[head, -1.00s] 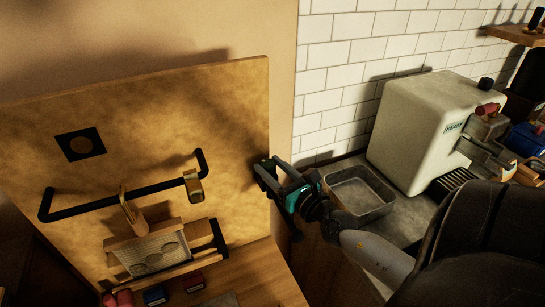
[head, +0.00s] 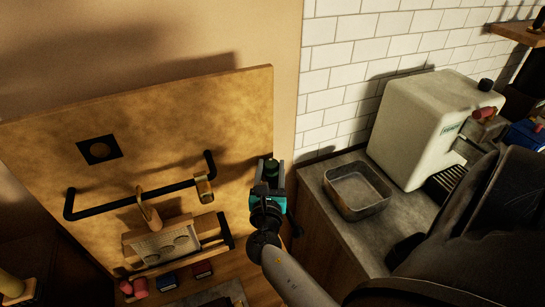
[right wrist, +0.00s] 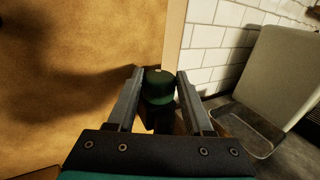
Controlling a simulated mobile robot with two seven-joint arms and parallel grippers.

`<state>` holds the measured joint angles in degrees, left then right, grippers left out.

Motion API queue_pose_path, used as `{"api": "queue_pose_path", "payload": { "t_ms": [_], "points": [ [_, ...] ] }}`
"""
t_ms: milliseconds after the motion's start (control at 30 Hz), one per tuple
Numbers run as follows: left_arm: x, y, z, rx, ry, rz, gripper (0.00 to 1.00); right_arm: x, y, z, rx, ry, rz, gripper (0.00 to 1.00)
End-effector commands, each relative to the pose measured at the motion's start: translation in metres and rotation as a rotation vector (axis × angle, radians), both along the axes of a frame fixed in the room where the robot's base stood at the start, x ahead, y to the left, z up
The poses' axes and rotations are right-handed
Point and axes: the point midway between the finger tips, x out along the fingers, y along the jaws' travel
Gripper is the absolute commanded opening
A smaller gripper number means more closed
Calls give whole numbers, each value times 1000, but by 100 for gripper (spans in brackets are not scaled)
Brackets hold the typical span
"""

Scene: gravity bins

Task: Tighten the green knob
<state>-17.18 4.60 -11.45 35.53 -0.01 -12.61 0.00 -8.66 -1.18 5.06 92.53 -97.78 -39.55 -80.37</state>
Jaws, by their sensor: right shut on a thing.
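The green knob (head: 271,168) is a dark, short cylinder at the right edge of the upright tan board (head: 180,120). In the right wrist view the knob (right wrist: 158,88) stands between my two grey fingers, with a small pale spot on its top. My right gripper (head: 269,176), with a teal body, reaches up to the knob from below in the head view and is shut on it. The fingers and body hide the knob's lower part and its mount. My left gripper is not in view.
A black rail (head: 128,202) with brass pieces crosses the board, above a pale box (head: 160,246). On the right, a grey metal tray (head: 358,191) and a white coffee machine (head: 425,130) stand on the counter. The counter's left edge lies close to my right arm.

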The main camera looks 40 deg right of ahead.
Motion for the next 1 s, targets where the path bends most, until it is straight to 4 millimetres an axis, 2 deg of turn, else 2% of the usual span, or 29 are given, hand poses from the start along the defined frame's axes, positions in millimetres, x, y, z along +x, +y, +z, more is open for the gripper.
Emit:
{"api": "queue_pose_path", "payload": {
  "t_ms": [300, 867, 900, 1000],
  "points": [
    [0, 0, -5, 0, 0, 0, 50, 3, 2, 1, -2, -3, -131, 0],
    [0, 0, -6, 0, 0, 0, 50, 3, 2, 1, -4, -3, -160, 0],
    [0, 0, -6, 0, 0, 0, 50, 3, 2, 1, -4, -3, -160, 53],
    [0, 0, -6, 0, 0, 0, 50, 3, 1, 1, -3, -3, -160, 65]
  ]
}}
